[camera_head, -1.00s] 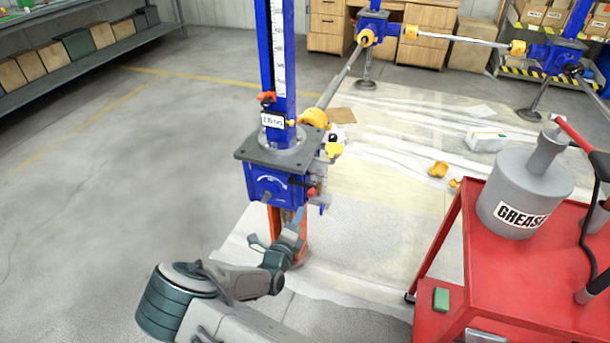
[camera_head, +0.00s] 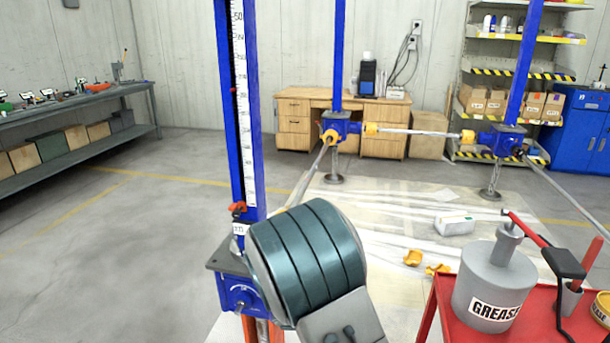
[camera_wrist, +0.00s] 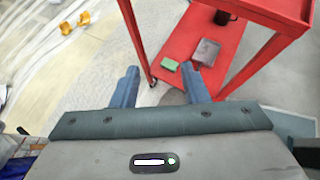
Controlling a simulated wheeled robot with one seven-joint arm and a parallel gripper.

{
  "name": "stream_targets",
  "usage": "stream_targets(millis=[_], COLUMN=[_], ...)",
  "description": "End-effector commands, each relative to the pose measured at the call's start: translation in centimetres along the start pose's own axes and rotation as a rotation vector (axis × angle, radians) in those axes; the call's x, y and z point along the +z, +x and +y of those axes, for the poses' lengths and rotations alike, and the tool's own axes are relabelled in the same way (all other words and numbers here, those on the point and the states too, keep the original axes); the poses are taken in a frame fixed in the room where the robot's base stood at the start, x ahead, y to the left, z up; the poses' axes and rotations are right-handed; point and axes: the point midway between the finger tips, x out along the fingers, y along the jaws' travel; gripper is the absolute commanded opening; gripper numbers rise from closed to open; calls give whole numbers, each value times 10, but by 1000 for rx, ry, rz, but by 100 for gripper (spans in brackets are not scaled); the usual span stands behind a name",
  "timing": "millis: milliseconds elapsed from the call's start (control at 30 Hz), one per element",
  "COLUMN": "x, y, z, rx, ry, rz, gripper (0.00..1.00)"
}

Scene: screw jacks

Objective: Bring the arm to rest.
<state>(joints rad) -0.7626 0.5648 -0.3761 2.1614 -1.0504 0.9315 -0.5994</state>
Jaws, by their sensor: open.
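My gripper (camera_wrist: 160,86) shows in the wrist view with its two blue-grey fingers apart and nothing between them. It points down toward the floor beside the red cart (camera_wrist: 178,45). In the head view a dark banded joint of my arm stands in front of the nearest blue screw jack (camera_head: 240,290) and hides part of it. The gripper itself is not visible in the head view.
The red cart (camera_head: 440,300) stands at the right with a grey grease can (camera_head: 494,285) on top. Its lower shelf holds a green block (camera_wrist: 169,64) and a grey box (camera_wrist: 206,52). Yellow pieces (camera_head: 413,258) lie on the floor sheet. Open floor lies left.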

Motion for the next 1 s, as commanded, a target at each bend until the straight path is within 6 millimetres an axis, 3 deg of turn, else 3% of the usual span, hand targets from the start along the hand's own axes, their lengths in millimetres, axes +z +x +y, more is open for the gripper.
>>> stream_targets(millis=[100,500,800,1000], x=[27,86,118,129], y=[-7,-56,-107,-133], z=[-29,-113,-161,-179], rx=[-92,-388,-589,-678], ry=[237,1001,1536,1781], rz=[127,477,688,783], gripper=[41,41,41,41])
